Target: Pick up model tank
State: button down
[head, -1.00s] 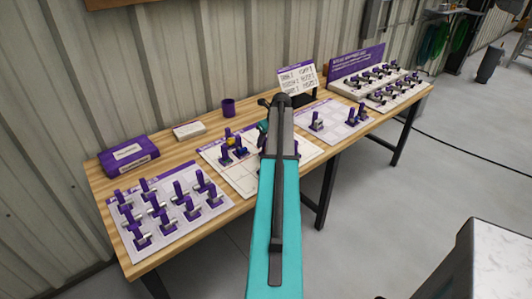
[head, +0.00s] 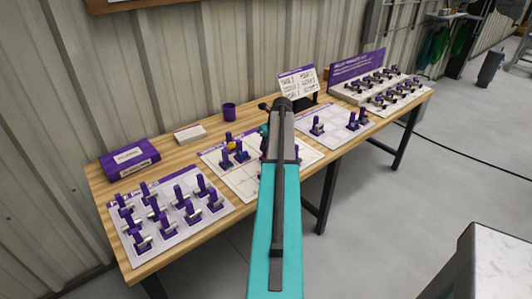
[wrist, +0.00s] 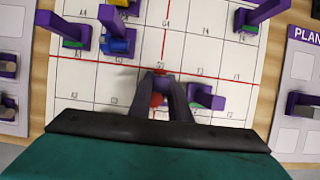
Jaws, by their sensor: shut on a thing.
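In the wrist view, my gripper (wrist: 160,88) is shut on a small model with a red part (wrist: 156,99), over the lined grid board (wrist: 75,85). The fingers hide most of the model, so I cannot make out its full shape or whether it touches the board. A purple upright model (wrist: 207,97) stands just to the right. A model with a blue cylinder (wrist: 117,42) stands up and left, and a purple model with a green part (wrist: 72,30) is left of that. In the head view, my arm hides the gripper's tips and part of the grid board (head: 243,184).
The wooden bench (head: 97,190) also bears a left tray of several purple models (head: 170,235), a purple box (head: 129,158), a purple mug (head: 229,112), a sign card (head: 298,82) and a right-hand board (head: 337,130). Another upright model (wrist: 262,14) stands up and right of my gripper.

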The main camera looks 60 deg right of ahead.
jog(key=shift+r, duration=0.1)
notch_tip(320, 180, up, 9)
jog(key=shift+d+f+b, duration=0.1)
jog(key=shift+f+b, duration=0.1)
jog(key=shift+b, duration=0.9)
jog(key=shift+r, duration=0.65)
